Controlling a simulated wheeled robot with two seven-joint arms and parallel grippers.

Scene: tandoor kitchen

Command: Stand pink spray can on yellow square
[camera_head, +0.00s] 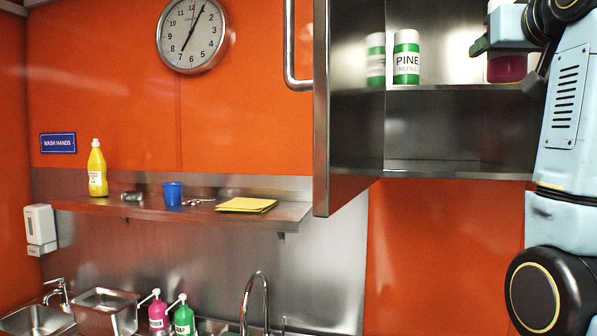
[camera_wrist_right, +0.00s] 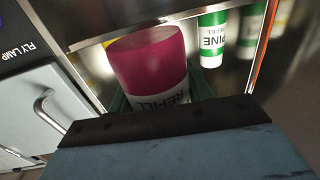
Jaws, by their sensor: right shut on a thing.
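The pink spray can (camera_head: 507,68) is inside the open wall cabinet at the upper right, with its pink lower part showing under my right gripper (camera_head: 505,44). The gripper is shut on the can and hides its middle. The can also shows large in the right wrist view (camera_wrist_right: 150,62), with a white band lettered REFILL. It looks roughly upright; I cannot tell whether its base touches the cabinet shelf. A flat yellow square (camera_head: 246,204), like folded cloth, lies on the steel wall shelf at the left of the cabinet. My left gripper is not in view.
A green and white PINE can (camera_head: 406,58) stands in the cabinet. The open cabinet door (camera_head: 321,110) juts out between cabinet and wall shelf (camera_head: 150,207). A yellow bottle (camera_head: 97,170) and blue cup (camera_head: 172,194) stand on that shelf. A tap (camera_head: 255,300) rises below.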

